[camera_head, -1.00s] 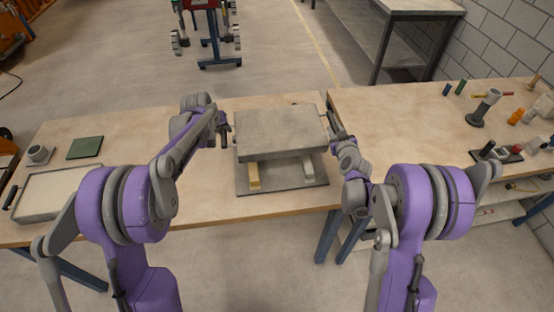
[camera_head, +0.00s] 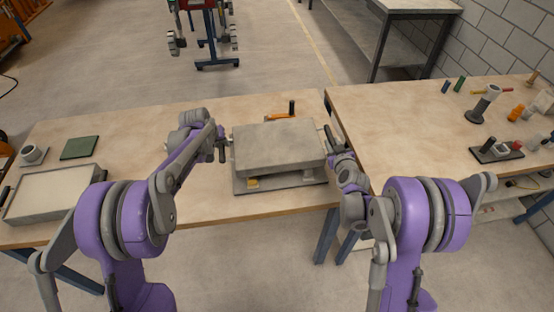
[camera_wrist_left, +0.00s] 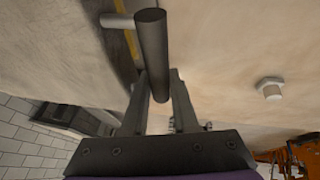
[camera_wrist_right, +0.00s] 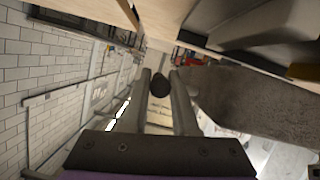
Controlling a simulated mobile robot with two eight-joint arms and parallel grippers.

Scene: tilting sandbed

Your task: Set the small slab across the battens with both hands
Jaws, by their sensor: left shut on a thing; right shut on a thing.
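The small grey slab (camera_head: 278,146) is held level between my two grippers, low over a grey base plate (camera_head: 283,187). The yellowish batten (camera_head: 252,184) shows only at its front end under the slab; the paler right batten is mostly hidden. I cannot tell whether the slab touches them. My left gripper (camera_head: 222,151) is shut on the slab's left handle, a dark cylinder (camera_wrist_left: 151,50) in the left wrist view. My right gripper (camera_head: 332,143) is shut on the right handle, whose dark round end (camera_wrist_right: 159,88) sits between the fingers beside the slab (camera_wrist_right: 265,100).
An orange and black tool (camera_head: 282,116) lies behind the slab. A shallow tray (camera_head: 50,208), a green plate (camera_head: 80,148) and a small grey cup (camera_head: 33,154) are at the left. A dark stand (camera_head: 484,106) and small items are on the right table, whose near-left part is clear.

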